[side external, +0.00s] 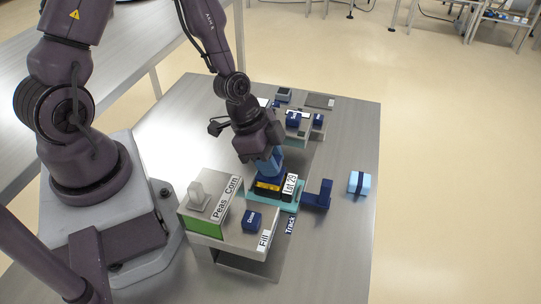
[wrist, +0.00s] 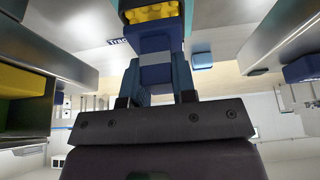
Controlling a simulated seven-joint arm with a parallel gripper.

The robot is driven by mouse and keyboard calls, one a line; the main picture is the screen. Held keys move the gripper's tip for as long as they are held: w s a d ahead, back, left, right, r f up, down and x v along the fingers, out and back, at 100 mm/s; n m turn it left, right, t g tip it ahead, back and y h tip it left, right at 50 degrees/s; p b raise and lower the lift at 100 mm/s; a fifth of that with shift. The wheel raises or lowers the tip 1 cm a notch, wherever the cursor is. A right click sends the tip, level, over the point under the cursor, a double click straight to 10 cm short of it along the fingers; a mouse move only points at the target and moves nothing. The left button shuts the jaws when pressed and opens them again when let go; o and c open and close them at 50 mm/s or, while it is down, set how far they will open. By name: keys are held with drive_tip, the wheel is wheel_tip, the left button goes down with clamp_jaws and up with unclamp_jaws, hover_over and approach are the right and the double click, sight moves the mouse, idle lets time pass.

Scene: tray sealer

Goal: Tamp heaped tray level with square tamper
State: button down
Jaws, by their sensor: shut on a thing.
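My gripper (side external: 265,151) points down and is shut on a blue tamper (side external: 269,164). In the wrist view the blue tamper (wrist: 156,62) sits between my two fingers (wrist: 158,90). Below it is a black tray (side external: 262,195) with yellow corn (side external: 268,185); the corn also shows at the top of the wrist view (wrist: 152,13). The tamper is right over the tray, hiding its far part. I cannot tell whether its face touches the corn. The tray sits on a teal carrier (side external: 256,202) beside a "Lot 29" label (side external: 290,184).
A dark blue bracket (side external: 318,196) stands right of the tray, with a light blue banded box (side external: 359,183) farther right. The "Peas Corn" bin (side external: 205,225) and Fill station with a blue block (side external: 252,220) stand in front. More stations (side external: 300,125) stand behind. The right table edge is mostly clear.

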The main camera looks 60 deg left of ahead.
drive_tip(key=shift+f, duration=0.75)
idle(1.8)
drive_tip(key=shift+r, duration=0.15)
drive_tip(key=shift+r, duration=4.45)
